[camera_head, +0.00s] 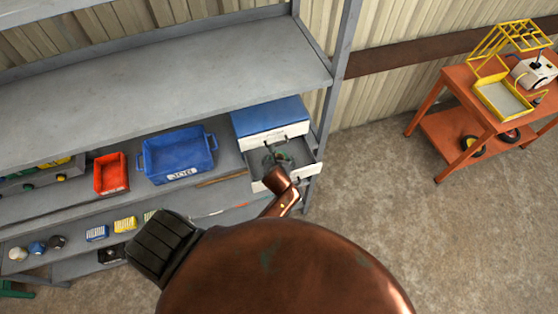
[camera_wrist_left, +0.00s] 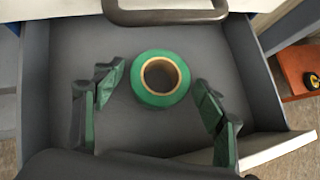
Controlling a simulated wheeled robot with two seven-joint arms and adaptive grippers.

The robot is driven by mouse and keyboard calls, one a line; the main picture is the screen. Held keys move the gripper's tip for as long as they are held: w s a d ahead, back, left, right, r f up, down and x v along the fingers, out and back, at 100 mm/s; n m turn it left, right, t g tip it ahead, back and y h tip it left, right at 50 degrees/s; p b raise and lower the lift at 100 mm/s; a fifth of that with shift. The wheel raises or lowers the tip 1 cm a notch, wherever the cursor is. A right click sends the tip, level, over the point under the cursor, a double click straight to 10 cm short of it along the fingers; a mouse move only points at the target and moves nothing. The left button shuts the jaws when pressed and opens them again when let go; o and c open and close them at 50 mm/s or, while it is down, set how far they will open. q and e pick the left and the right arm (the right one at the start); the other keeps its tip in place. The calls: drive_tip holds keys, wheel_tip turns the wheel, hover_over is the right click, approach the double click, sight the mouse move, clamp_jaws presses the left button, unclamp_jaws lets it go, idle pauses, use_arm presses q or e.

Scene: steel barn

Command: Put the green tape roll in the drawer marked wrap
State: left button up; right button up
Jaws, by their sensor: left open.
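The green tape roll (camera_wrist_left: 142,92) lies flat on the grey floor of an open drawer (camera_wrist_left: 75,40), seen in the left wrist view. My left gripper (camera_wrist_left: 159,80) is open over the drawer, one finger on each side of the roll, with gaps between the fingers and the roll. In the head view my left gripper (camera_head: 276,160) reaches into the open lower drawer (camera_head: 312,170) of a small blue-topped cabinet (camera_head: 270,115). My own arm hides part of that drawer. No drawer mark is legible. My right gripper is not in view.
The cabinet stands at the right end of a grey shelf, near its upright (camera_head: 340,70). A blue bin (camera_head: 178,170) and a red bin (camera_head: 111,187) stand to its left. An orange cart (camera_head: 450,118) stands at right, with clear floor between.

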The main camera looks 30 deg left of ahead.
use_arm(q)
drive_tip(key=shift+r, duration=0.25)
drive_tip(key=b+v, duration=0.1)
drive_tip(key=v, duration=1.1)
drive_tip(key=shift+b, duration=0.3)
drive_tip(key=shift+f, duration=0.1)
